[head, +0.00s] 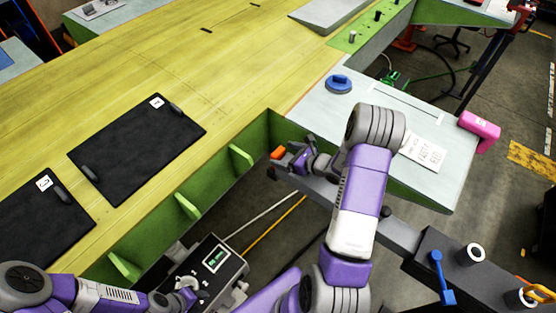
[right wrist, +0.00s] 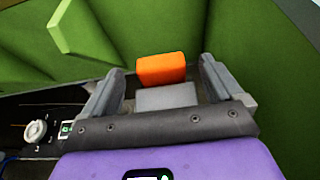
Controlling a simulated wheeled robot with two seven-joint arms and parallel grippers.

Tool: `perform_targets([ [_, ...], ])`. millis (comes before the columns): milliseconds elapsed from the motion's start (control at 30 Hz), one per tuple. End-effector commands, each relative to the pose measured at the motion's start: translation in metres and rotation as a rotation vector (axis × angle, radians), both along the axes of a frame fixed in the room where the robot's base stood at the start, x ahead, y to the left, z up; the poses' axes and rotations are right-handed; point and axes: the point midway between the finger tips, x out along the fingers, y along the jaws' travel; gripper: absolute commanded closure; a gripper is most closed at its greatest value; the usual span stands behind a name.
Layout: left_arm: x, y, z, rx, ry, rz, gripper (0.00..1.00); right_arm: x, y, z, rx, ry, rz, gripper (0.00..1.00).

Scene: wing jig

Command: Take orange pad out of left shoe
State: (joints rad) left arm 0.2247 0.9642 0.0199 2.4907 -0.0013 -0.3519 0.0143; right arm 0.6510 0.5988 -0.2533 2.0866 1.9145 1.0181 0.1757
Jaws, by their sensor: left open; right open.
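The orange pad (right wrist: 161,69) shows in the right wrist view as a small block just beyond my right gripper (right wrist: 160,85). The two fingers stand open, one on each side of the pad's line, and the pad appears ahead of and between them. A grey block (right wrist: 166,97) lies in front of the pad, nearer the palm. In the head view the orange pad (head: 277,153) is at the tip of my right gripper (head: 280,165), beside the green jig wall. I cannot tell whether the fingers touch it. My left gripper (head: 186,302) is open at the bottom, near a grey box with a display.
Green ribs (head: 240,158) stand along the jig's inner wall. Black panels (head: 137,147) lie on the yellow wing skin (head: 200,80). A pale side table (head: 420,115) holds a blue round tool (head: 339,84) and a pink item (head: 480,126). The grey control box (head: 213,262) stands below.

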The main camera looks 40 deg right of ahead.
Motion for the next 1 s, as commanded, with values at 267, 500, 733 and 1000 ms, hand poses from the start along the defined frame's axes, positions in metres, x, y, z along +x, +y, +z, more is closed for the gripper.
perform_targets([
  [267, -0.0001, 0.0000, 0.0000, 0.000, 0.000, 0.000, 0.57, 0.0037, 0.0008, -0.0016, 0.000, 0.000, -0.001, 0.06],
  [500, -0.0001, 0.0001, 0.0000, 0.000, 0.000, 0.000, 0.57, 0.0035, 0.0008, -0.0016, -0.001, 0.001, -0.001, 0.42],
  [733, -0.0001, 0.0001, 0.0000, 0.000, 0.000, 0.000, 0.57, 0.0034, 0.0008, -0.0016, -0.001, 0.001, -0.001, 0.77],
  [1000, -0.0001, 0.0000, 0.0001, 0.000, 0.000, 0.000, 0.57, 0.0034, 0.0007, -0.0007, 0.000, 0.000, -0.001, 0.85],
])
